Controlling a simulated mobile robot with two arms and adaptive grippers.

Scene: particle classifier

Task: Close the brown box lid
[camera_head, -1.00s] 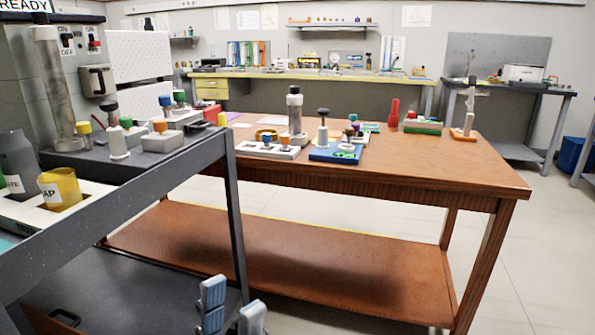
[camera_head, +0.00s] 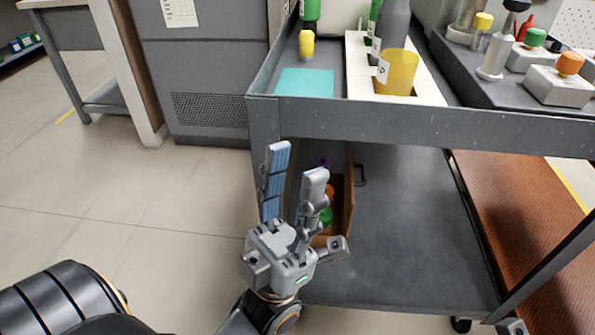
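The brown box (camera_head: 347,212) is on the lower shelf of the grey cart, partly hidden behind my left gripper. It is open at the top, and orange, green and purple items show inside. A dark handle (camera_head: 361,175) shows at its right side; I cannot tell whether it belongs to the lid. The lid itself is not clearly distinguishable. My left gripper (camera_head: 293,168) is in front of the box, fingers pointing up and apart, with nothing seen between them. I cannot tell whether it touches the box.
The cart's top edge (camera_head: 420,122) runs above and behind the gripper. A yellow cup (camera_head: 397,72) and a teal sheet (camera_head: 305,82) are on top. The lower shelf (camera_head: 400,225) right of the box is clear. Open floor (camera_head: 130,200) lies to the left.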

